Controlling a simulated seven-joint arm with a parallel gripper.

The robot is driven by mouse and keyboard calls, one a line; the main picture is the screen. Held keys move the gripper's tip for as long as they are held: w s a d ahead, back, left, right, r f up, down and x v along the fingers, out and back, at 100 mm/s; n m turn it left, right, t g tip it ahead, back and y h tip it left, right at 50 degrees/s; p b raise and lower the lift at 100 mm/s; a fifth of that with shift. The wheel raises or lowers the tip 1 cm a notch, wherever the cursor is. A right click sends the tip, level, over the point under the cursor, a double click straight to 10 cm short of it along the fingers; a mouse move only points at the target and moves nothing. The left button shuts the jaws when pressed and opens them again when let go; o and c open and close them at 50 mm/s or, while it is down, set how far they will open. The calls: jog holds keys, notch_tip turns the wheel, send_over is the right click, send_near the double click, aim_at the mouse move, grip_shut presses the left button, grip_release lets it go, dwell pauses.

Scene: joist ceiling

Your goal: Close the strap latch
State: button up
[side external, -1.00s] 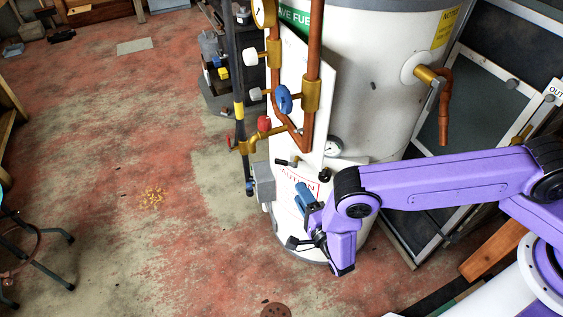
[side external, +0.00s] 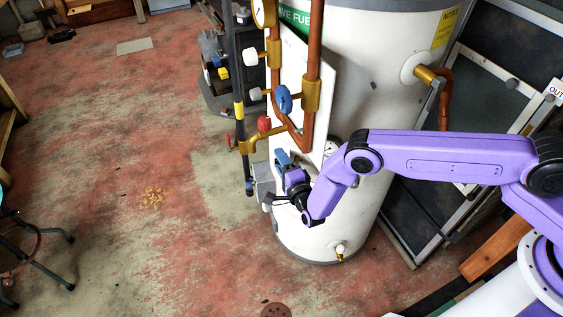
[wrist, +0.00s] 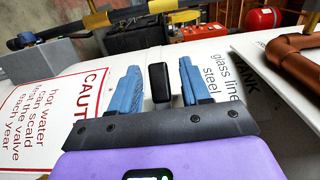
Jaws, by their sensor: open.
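My gripper (side external: 282,159) is close to the front of the white tank, below the copper pipes. In the wrist view its two blue fingers (wrist: 159,66) are apart. A small black rounded block (wrist: 159,84) stands between them with a gap on both sides. It may be the strap latch's handle, but I cannot tell for sure. No strap can be made out. In the side view my gripper and wrist hide this spot on the white tank (side external: 350,220).
Copper pipes (side external: 313,60) with a blue valve wheel (side external: 284,99) and a red knob (side external: 264,124) run above my gripper. A grey box (side external: 264,178) is just left of it. A drain tap (side external: 340,250) sits low on the tank.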

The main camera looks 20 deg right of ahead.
grip_shut()
jog(key=shift+f+n+g, duration=0.5)
jog(key=shift+n+g, duration=0.5)
jog(key=shift+n, duration=0.1)
jog(key=shift+s+d+f+n+g+h, duration=0.2)
jog(key=shift+f+n+g+h, duration=0.3)
jog(key=shift+n+g, duration=0.4)
grip_release()
